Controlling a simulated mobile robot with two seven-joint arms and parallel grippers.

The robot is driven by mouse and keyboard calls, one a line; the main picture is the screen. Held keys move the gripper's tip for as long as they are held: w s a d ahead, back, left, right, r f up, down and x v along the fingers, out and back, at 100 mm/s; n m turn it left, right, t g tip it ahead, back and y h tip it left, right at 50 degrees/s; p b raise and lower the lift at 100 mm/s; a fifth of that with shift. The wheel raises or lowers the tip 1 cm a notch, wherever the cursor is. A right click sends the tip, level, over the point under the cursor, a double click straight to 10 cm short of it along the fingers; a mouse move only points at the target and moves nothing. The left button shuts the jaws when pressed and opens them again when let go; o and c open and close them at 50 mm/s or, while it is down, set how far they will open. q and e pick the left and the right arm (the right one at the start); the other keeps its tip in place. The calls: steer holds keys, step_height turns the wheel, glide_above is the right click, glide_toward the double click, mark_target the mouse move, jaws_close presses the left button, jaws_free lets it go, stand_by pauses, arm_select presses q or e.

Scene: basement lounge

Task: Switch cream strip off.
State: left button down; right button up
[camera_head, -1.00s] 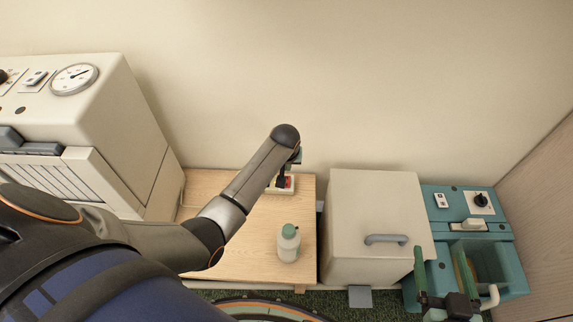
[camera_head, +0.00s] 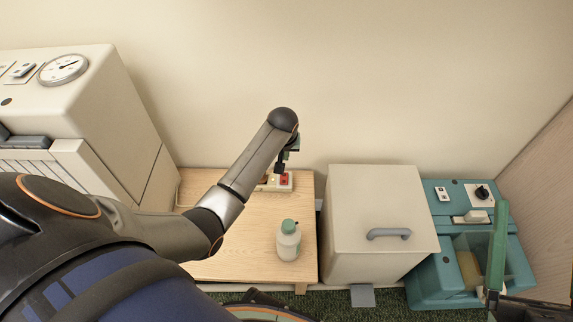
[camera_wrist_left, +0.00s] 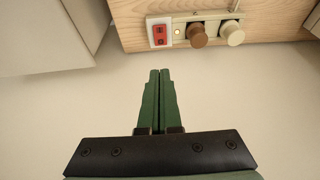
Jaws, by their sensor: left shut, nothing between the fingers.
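The cream strip (camera_head: 289,187) lies on the wooden table near the wall, partly hidden by my left arm. In the left wrist view, the strip (camera_wrist_left: 182,43) has a red rocker switch (camera_wrist_left: 160,35), a small glowing yellow light (camera_wrist_left: 177,31), a brown plug (camera_wrist_left: 197,35) and a cream plug (camera_wrist_left: 231,33). My left gripper (camera_head: 280,168) is shut and empty, just above the strip's switch end. In the wrist view its green fingertips (camera_wrist_left: 160,71) are together, apart from the switch. My right gripper (camera_head: 495,250) shows only partly at the right, with one green finger clear.
A white bottle with a green cap (camera_head: 288,242) stands on the wooden table (camera_head: 240,258). A cream box with a grey handle (camera_head: 375,205) stands right of it, then a teal machine (camera_head: 430,270). A large cream cabinet (camera_head: 85,110) stands at left.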

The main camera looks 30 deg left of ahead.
arm_select(q)
steer(key=shift+f, duration=0.15)
arm_select(e)
steer(key=shift+s, duration=0.1)
steer(key=s+r+n+y+b, duration=0.3)
steer(key=s+n+y, duration=0.1)
steer(key=y, duration=0.1)
arm_select(q)
steer(key=b, duration=0.6)
glide_toward(285, 175)
steer(key=x, duration=0.6)
steer(key=shift+w+a+f, duration=0.1)
steer(key=shift+w+f, duration=0.05)
steer(key=shift+f, duration=0.15)
arm_select(e)
step_height(285, 175, down, 7)
steer(key=a+m, duration=0.1)
steer(key=shift+w+a+m+h, duration=0.15)
steer(key=shift+w+m+h, duration=0.15)
steer(key=shift+w, duration=0.15)
steer(key=shift+r, duration=0.1)
arm_select(q)
steer(key=shift+f, duration=0.2)
arm_select(e)
steer(key=shift+r, duration=0.1)
